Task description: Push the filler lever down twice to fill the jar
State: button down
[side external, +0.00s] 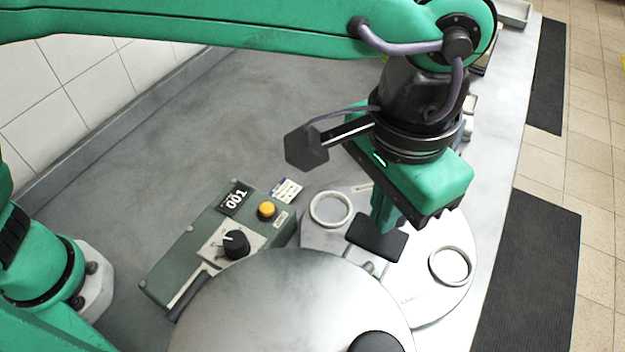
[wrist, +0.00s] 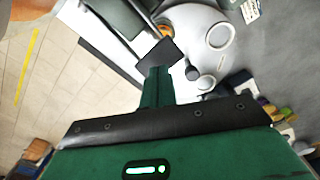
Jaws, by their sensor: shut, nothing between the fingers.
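My gripper (side external: 385,222) is shut with nothing in it and points down over the filling station; its green fingers also show in the wrist view (wrist: 158,75). A dark flat plate (side external: 376,240), which looks like the filler lever's paddle, lies right at the fingertips; it also shows in the wrist view (wrist: 158,53). I cannot tell whether the fingers press on it. A short metal stub (side external: 369,268) shows just below the plate. Two pale rings, one on the left (side external: 330,193) and one on the right (side external: 451,282), lie on the round grey plate (side external: 320,238). I see no clear jar.
A large grey dome (side external: 280,300) with a black knob (side external: 375,343) fills the front. A green control box (side external: 180,262) with a black dial (side external: 236,244) and yellow button (side external: 267,209) stands left of the rings. The bench (side external: 240,120) behind is clear.

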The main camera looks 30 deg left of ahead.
aim_at(378, 236)
jog(key=shift+w+f, duration=0.15)
jog(key=shift+f, duration=1.5)
jog(key=shift+w+f, duration=0.1)
jog(key=shift+f, duration=1.55)
jog(key=shift+r, duration=3.3)
jog(key=shift+r, duration=2.45)
